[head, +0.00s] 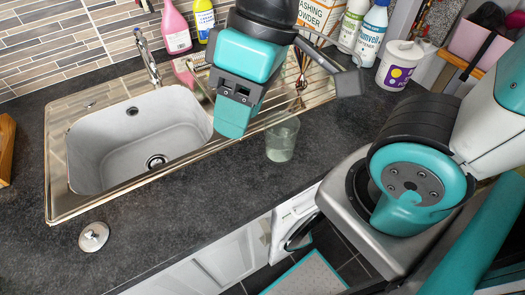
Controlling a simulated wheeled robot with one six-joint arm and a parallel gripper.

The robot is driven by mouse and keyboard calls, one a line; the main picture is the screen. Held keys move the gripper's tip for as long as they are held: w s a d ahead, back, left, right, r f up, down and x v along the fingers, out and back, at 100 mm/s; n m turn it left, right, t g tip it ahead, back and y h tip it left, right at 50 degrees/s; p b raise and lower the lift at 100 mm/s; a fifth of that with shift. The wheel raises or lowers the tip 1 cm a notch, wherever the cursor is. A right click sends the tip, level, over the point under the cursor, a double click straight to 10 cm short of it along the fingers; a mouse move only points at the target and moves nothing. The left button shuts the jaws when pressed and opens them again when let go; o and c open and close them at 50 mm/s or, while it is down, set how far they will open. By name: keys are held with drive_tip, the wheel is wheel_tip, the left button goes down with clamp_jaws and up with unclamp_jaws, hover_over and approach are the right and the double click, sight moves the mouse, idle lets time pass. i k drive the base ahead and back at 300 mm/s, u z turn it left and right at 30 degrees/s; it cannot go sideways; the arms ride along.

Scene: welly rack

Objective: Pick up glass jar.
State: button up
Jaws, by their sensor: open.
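The glass jar (282,138) is a clear, slightly greenish open-topped vessel. It stands upright on the dark worktop, just right of the sink's drainer and near the front edge. My gripper (290,100) hangs above and behind the jar in the picture. Nothing shows between the fingers. I cannot tell the exact height of the fingertips over the jar.
A steel sink (135,145) is at left, with a tap (147,55) behind it. A pink bottle (175,27), a yellow bottle (204,18), a white bottle (372,32) and a white tub (398,66) stand at the back. A round lid (93,236) lies front left. Nearby worktop is clear.

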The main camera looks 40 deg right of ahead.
sight(278, 150)
drive_tip(key=u, duration=0.05)
drive_tip(key=k, duration=1.15)
drive_tip(key=z, duration=0.75)
drive_tip(key=i, duration=0.4)
